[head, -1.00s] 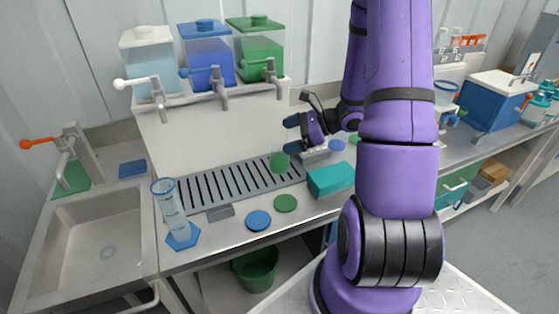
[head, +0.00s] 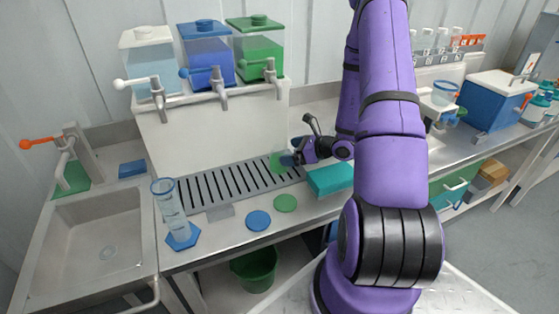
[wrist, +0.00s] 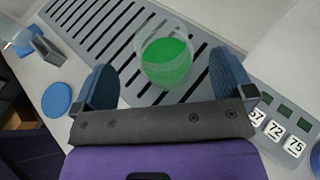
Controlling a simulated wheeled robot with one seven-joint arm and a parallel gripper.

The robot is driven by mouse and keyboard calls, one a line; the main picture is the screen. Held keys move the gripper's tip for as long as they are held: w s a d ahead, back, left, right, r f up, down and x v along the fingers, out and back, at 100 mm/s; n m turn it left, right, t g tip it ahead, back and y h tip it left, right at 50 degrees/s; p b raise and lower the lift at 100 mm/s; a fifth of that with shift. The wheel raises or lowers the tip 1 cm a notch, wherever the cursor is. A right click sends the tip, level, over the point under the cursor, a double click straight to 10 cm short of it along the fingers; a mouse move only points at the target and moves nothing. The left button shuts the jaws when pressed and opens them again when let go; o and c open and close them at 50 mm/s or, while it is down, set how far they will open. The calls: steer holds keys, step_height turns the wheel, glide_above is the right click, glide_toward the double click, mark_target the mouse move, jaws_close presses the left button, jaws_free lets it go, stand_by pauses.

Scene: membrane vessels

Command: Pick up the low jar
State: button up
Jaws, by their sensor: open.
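The low jar (wrist: 165,57) is a short clear vessel with green contents, upright on the slotted drain grille. In the wrist view it lies ahead of and between my two blue fingertips, with a gap on each side. In the head view the jar (head: 280,160) is small and partly covered by my gripper (head: 296,156), which is beside it at the right end of the grille. My gripper (wrist: 164,68) is open and empty.
The drain grille (head: 205,193) runs along the counter under three taps of the white, blue and green tanks. A teal box (head: 330,180) stands just right of the grille. A tall clear cylinder (head: 170,208) stands at the left; blue and green discs (head: 259,220) lie in front.

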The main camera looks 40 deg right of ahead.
mark_target(279, 152)
steer(key=x, duration=0.5)
steer(key=shift+w+d, duration=0.1)
steer(key=shift+w, duration=0.05)
steer(key=shift+c, duration=0.2)
steer(key=c, duration=1.1)
steer(key=shift+o, duration=0.2)
steer(key=shift+r, duration=0.1)
